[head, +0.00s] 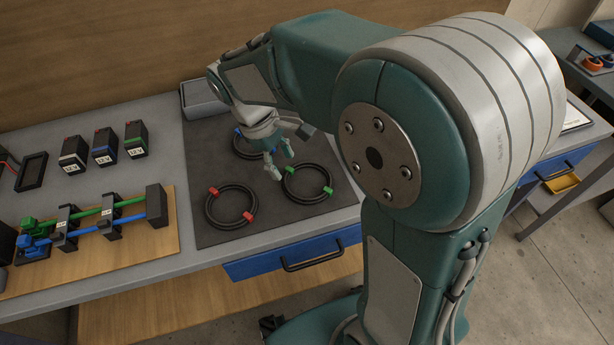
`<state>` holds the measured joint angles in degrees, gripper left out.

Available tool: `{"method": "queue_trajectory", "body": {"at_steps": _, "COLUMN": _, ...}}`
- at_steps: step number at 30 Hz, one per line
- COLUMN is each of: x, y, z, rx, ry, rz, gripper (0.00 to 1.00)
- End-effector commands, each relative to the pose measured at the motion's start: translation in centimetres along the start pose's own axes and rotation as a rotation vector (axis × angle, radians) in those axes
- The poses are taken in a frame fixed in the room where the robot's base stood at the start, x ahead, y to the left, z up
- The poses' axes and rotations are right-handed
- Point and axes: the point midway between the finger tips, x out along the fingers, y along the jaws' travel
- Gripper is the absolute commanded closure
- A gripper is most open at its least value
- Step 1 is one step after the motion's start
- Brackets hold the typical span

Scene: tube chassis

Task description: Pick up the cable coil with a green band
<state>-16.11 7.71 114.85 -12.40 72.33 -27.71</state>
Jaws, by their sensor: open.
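The cable coil with green bands (308,197) lies flat on a dark mat (205,160). It is black, with a green band on its right edge and another at its upper left. My gripper (281,169) is open and points down, just beyond the upper left part of this coil. From this view I cannot tell whether a fingertip touches the coil. A coil with red bands (208,212) lies to the left. A coil with a blue band (236,150) lies behind, partly hidden by my gripper.
A grey bin (200,100) stands at the mat's back left. Several black boxes (103,147) stand left on the bench. A wooden board (150,246) carries blue and green tubes in black clamps. A blue drawer (290,252) is under the front edge.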

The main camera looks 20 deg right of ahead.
Motion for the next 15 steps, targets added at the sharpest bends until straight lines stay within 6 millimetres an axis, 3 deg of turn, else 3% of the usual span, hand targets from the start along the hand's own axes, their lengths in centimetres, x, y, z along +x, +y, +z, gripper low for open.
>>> {"method": "queue_trajectory", "body": {"at_steps": 5, "x": 1.0, "y": 0.1, "z": -1.6, "rx": -0.078, "ry": -0.065, "rz": -0.009, "gripper": 0.34}}
{"method": "queue_trajectory", "body": {"at_steps": 15, "x": 5.7, "y": 0.1, "z": -1.3, "rx": -0.084, "ry": -0.072, "rz": -0.012, "gripper": 0.34}}
